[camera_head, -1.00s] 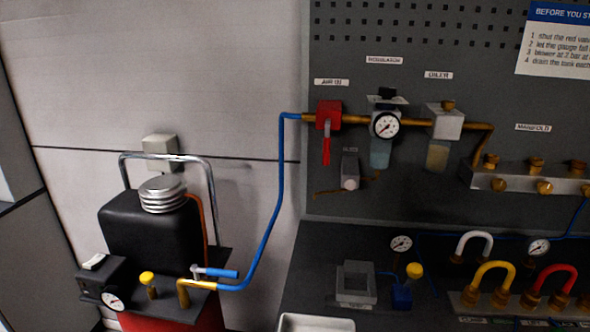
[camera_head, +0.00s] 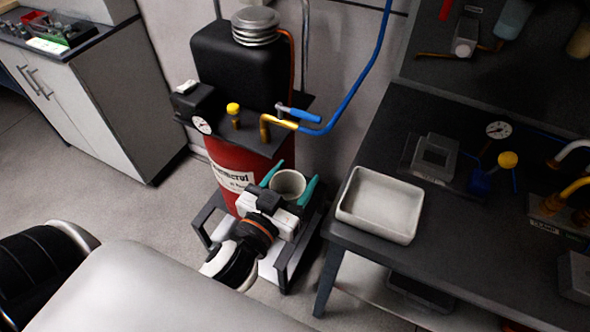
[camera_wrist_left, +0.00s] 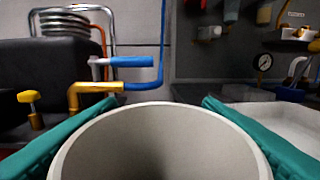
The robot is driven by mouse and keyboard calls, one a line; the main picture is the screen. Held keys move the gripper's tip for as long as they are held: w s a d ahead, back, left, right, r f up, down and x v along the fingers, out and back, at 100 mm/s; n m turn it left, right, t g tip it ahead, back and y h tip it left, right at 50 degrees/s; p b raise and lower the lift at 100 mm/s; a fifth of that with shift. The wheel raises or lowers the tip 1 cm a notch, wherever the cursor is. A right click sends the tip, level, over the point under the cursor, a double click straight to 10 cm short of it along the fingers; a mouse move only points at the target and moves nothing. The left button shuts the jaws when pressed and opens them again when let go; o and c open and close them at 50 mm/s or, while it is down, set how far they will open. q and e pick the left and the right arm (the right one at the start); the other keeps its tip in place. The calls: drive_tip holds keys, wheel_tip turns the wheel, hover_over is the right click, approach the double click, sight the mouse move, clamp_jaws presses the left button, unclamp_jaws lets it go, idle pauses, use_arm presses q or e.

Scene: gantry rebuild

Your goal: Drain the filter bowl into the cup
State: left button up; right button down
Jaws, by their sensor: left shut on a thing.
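My left gripper (camera_head: 292,177) is shut on a pale grey cup (camera_head: 289,184), with teal fingers on either side of it. The cup is held upright beside the red compressor tank, left of the bench. In the left wrist view the cup (camera_wrist_left: 160,135) fills the lower middle between the fingers, and its visible inside looks empty. A pale blue bowl (camera_head: 514,16), likely the filter bowl, hangs on the panel at the top right, cut by the frame edge. A small grey fitting (camera_head: 466,37) hangs beside it. My right gripper is not in view.
A white tray (camera_head: 346,207) lies on the dark bench's left front corner. A grey square holder (camera_head: 437,152) and a yellow-knobbed valve (camera_head: 508,160) stand behind it. The red tank (camera_head: 222,165) carries a brass outlet and blue hose. A cabinet (camera_head: 110,100) stands left.

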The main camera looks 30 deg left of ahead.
use_arm(q)
drive_tip(key=w+d+r+m+h, duration=0.2)
drive_tip(key=w+d+r, duration=0.1)
drive_tip(key=w+r, duration=0.4)
drive_tip(key=w+d+r+m+h, duration=0.1)
drive_tip(key=w+d+r+h, duration=0.25)
drive_tip(key=w, duration=0.65)
drive_tip(key=w+d+f+n+y, duration=0.1)
drive_tip(key=w+d+f+y, duration=0.1)
drive_tip(key=w, duration=0.5)
drive_tip(key=w+d+f+n+y, duration=0.1)
drive_tip(key=w+d+y, duration=0.1)
drive_tip(key=w, duration=0.5)
drive_tip(key=w+d+f+n+y, duration=0.1)
drive_tip(key=w+d+f+y, duration=0.1)
drive_tip(key=w, duration=0.5)
drive_tip(key=shift+w+d+f, duration=0.25)
drive_tip(key=shift+d+f, duration=0.05)
drive_tip(key=shift+d, duration=0.05)
idle(1.8)
